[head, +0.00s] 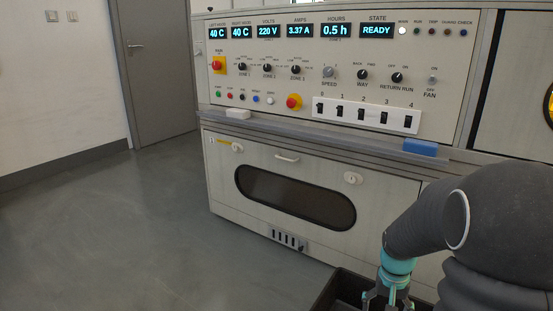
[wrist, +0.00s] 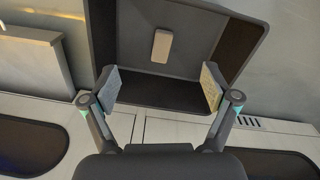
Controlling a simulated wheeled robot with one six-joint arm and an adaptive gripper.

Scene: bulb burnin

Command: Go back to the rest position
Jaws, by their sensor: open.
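My gripper (wrist: 162,88) is open in the wrist view, with its two pale finger pads spread apart and nothing between them. A dark open tray (wrist: 170,95) lies beyond the fingertips, and a small pale block (wrist: 161,46) rests inside it. In the head view my gripper (head: 385,295) shows at the bottom right, partly cut off by the frame edge, above the dark tray (head: 325,292). My arm covers the lower right corner.
A control cabinet (head: 300,165) with displays, knobs and switches stands ahead. A white block (head: 237,113) and a blue block (head: 420,147) lie on its ledge. A grey door (head: 155,70) is at the back left. The floor (head: 120,230) at left is clear.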

